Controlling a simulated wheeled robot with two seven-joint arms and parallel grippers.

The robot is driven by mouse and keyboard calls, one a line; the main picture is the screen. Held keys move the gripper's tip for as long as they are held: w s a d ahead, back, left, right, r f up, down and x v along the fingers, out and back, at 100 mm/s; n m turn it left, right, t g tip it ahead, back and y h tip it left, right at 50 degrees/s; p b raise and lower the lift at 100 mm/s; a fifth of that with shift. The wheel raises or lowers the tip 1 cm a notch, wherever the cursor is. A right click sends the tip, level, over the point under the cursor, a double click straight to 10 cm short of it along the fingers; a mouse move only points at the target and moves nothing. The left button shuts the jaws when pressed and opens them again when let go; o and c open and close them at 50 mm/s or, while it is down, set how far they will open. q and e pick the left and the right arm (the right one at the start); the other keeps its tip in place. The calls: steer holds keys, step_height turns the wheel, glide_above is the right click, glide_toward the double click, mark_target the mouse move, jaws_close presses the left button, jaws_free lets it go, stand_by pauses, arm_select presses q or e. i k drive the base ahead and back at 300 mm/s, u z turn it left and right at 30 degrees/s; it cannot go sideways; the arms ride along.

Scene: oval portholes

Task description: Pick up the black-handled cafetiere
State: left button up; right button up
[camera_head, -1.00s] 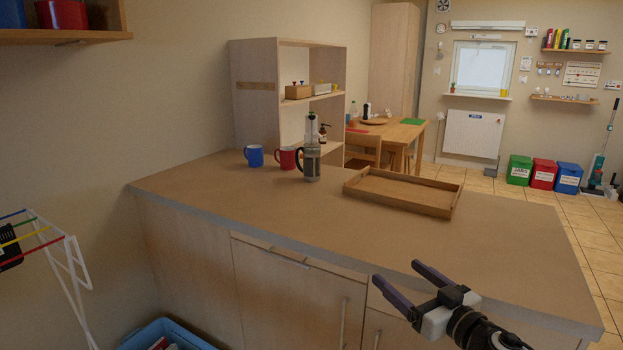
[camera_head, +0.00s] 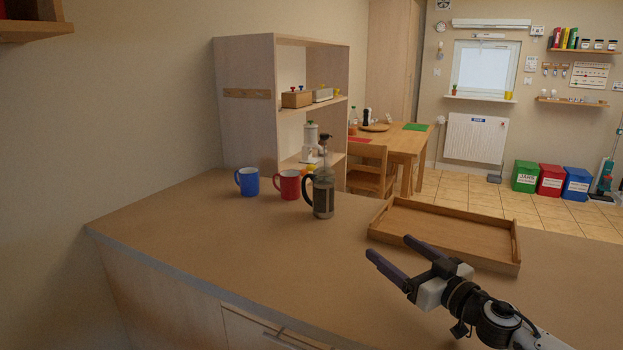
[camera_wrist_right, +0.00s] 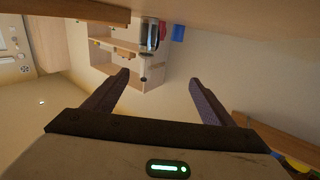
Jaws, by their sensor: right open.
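The cafetiere (camera_head: 323,193) stands upright on the counter (camera_head: 230,245), with a glass body, a raised plunger and a black handle on its left side. It also shows in the right wrist view (camera_wrist_right: 149,38), near the top and beyond the fingers. My right gripper (camera_head: 390,248) is open and empty, over the counter's front part, nearer to me than the cafetiere and to its right. In the right wrist view its two fingers (camera_wrist_right: 160,85) are spread apart with nothing between them. My left gripper is not in view.
A red mug (camera_head: 288,185) stands just left of the cafetiere, and a blue mug (camera_head: 248,182) further left. A wooden tray (camera_head: 450,255) lies to the right, close to my right gripper. A shelf unit (camera_head: 245,110) stands behind. The counter's front left is clear.

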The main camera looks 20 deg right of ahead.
mark_target(323, 179)
steer(key=i, duration=1.1)
steer(key=u, duration=0.2)
